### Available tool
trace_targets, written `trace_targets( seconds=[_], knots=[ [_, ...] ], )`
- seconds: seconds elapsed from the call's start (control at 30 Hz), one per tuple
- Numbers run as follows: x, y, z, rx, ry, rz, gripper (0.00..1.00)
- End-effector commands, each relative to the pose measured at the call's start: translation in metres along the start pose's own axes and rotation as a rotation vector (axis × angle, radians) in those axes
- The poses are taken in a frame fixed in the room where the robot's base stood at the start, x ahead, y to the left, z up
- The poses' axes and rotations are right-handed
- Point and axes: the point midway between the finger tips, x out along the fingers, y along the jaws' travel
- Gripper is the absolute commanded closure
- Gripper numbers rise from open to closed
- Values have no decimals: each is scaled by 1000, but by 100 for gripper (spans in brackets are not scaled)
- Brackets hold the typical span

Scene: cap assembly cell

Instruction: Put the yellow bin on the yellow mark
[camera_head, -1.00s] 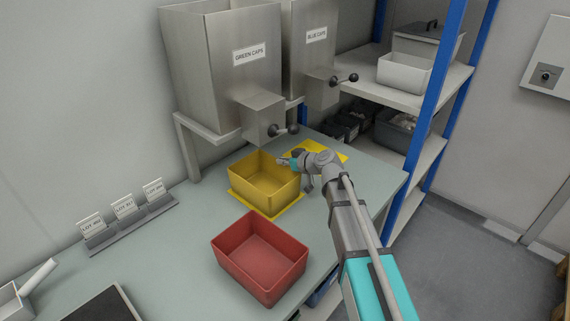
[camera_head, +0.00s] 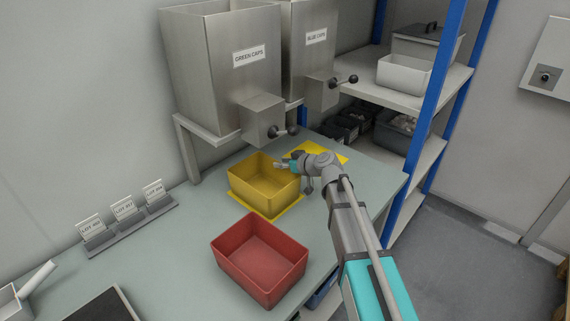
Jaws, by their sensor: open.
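The yellow bin (camera_head: 264,190) stands upright and empty on the bench, under the green caps hopper. A yellow mark (camera_head: 291,208) shows beneath it along its front right side; the mark's left part is hidden by the bin. A second yellow mark (camera_head: 328,151) lies bare behind my gripper, under the blue caps hopper, partly hidden by my arm. My gripper (camera_head: 283,164) is open at the bin's back right rim. Its fingertips are small here, and I cannot tell whether they touch the rim.
A red bin (camera_head: 259,260) stands empty at the bench front. The green caps hopper (camera_head: 222,70) and the blue caps hopper (camera_head: 312,55) overhang the back, with lever knobs. A label rack (camera_head: 128,222) is at left. A blue-posted shelf (camera_head: 432,110) stands at right.

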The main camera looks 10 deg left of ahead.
Motion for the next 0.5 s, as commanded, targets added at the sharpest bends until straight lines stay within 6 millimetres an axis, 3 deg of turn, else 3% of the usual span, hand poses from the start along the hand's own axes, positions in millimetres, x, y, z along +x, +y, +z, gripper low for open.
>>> trace_targets(
  seconds=[0.23, 0.5],
  knots=[
    [-15, -1, -3, 1, 0, 1, 57],
    [-56, -2, -4, 1, 0, 2, 57]
  ],
)
